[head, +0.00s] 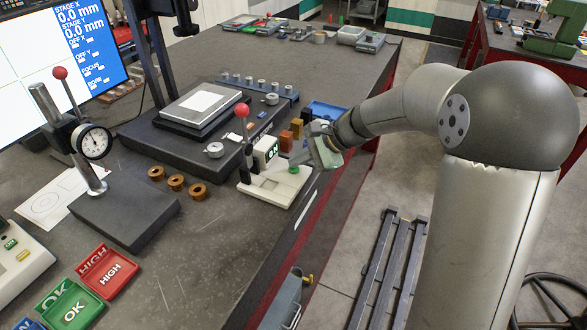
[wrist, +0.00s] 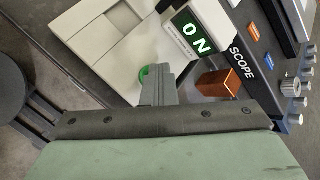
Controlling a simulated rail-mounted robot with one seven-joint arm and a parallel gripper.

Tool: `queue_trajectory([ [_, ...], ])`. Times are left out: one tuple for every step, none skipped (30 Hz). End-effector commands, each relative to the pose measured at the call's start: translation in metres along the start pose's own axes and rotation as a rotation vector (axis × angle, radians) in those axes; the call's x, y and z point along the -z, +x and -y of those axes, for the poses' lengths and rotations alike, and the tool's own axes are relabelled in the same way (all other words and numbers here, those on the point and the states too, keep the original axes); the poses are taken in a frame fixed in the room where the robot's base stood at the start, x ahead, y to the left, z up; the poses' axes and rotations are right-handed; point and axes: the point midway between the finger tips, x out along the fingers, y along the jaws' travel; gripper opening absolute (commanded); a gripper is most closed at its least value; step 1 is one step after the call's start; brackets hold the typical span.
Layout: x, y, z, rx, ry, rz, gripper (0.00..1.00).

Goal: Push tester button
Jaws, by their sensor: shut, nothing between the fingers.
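The tester (head: 275,183) is a white flat unit near the table's right edge, with a small display (wrist: 194,33) reading "ON" and a red-knobbed lever (head: 243,112) at its left. Its green button (head: 294,169) shows at the base's right side. In the wrist view the green button (wrist: 145,73) is partly hidden behind the fingertips. My gripper (head: 306,158) is shut and empty, with its fingertips close to the button in both views. I cannot tell whether they touch it.
Brown blocks (head: 286,140) and a blue bin (head: 326,111) stand just behind the tester. The scope stage (head: 201,103) is to its left. The table front is clear.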

Motion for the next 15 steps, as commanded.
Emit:
queue_trajectory([
  [0.0001, 0.0001, -0.0005, -0.002, 0.001, 0.000, 0.00],
  [-0.0003, -0.0006, 0.0000, -0.002, 0.001, 0.000, 0.00],
  [-0.0011, -0.0017, 0.0008, -0.002, 0.001, 0.000, 0.00],
  [-0.0018, -0.0027, 0.0015, -0.002, 0.001, 0.000, 0.00],
  [-0.0025, -0.0037, 0.0022, -0.002, 0.001, 0.000, 0.00],
  [-0.0033, -0.0048, 0.0031, -0.002, 0.001, 0.000, 0.00],
  [-0.0037, -0.0054, 0.0035, -0.002, 0.001, 0.000, 0.00],
  [-0.0039, -0.0057, 0.0037, -0.002, 0.001, 0.000, 0.00],
  [-0.0039, -0.0057, 0.0037, -0.002, 0.001, 0.000, 0.00],
  [-0.0038, -0.0055, 0.0036, -0.002, 0.001, 0.000, 0.00],
  [-0.0037, -0.0053, 0.0035, -0.002, 0.001, 0.000, 0.00],
  [-0.0036, -0.0053, 0.0035, -0.001, 0.001, 0.000, 0.00],
  [-0.0037, -0.0053, 0.0035, -0.001, 0.001, 0.000, 0.00],
  [-0.0037, -0.0053, 0.0036, -0.001, 0.001, 0.000, 0.00],
  [-0.0039, -0.0056, 0.0038, -0.001, 0.001, 0.000, 0.00],
])
